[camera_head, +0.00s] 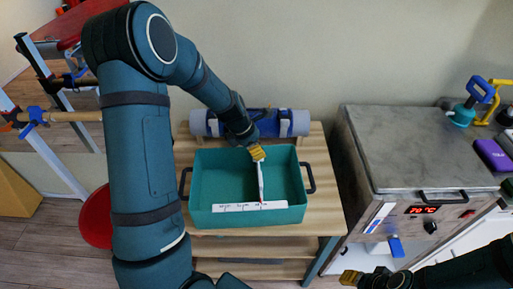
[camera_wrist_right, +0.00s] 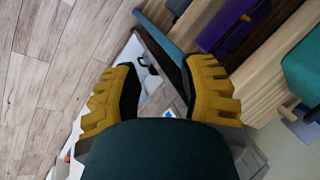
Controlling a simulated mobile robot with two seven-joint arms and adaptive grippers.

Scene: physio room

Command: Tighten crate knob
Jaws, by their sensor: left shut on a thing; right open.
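A teal crate (camera_head: 202,190) with black side handles and a white written label strip stands on the wooden table. My left gripper (camera_head: 257,153) is over the crate, shut on a slim white stick (camera_head: 261,182). The stick slants down across the crate, and its red lower end is close to the label strip; I cannot tell whether it touches. No knob on the crate can be made out. My right gripper (camera_head: 352,277) is low at the bottom right, in front of the metal unit. In the right wrist view it (camera_wrist_right: 163,88) is open, with nothing between its yellow fingers.
A grey-topped metal unit (camera_head: 395,140) stands right of the table (camera_head: 325,190), with a red display, black knob (camera_head: 431,227) and handle. A blue-grey roll (camera_head: 293,122) lies behind the crate. A red round object (camera_head: 95,217) is at the left. A purple box (camera_head: 492,155) is far right.

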